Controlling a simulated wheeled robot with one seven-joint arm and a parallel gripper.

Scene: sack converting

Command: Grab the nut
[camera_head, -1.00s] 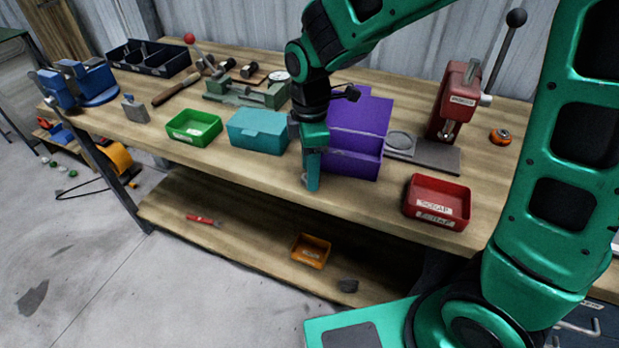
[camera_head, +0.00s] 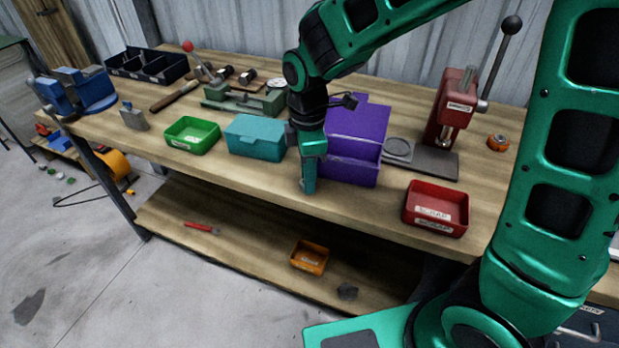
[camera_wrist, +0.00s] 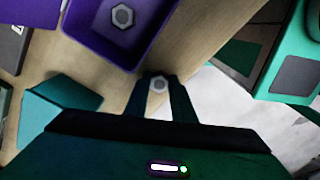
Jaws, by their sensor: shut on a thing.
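My gripper (camera_head: 308,186) hangs near the front edge of the workbench, just in front of the purple bin. In the wrist view, my gripper (camera_wrist: 160,82) has its two fingers on either side of a small grey nut (camera_wrist: 158,85) and is shut on it. Whether this nut still touches the bench top is unclear. The head view does not show it, as the fingers hide it. A second grey hex nut (camera_wrist: 122,16) lies in the purple bin (camera_wrist: 78,42) in the wrist view.
The purple bin (camera_head: 352,150) stands right behind my gripper. A teal box (camera_head: 256,138) and green tray (camera_head: 191,136) are to the left. A red scrap bin (camera_head: 436,209) and a red press (camera_head: 455,108) are to the right. The bench (camera_head: 245,178) has a clear front strip.

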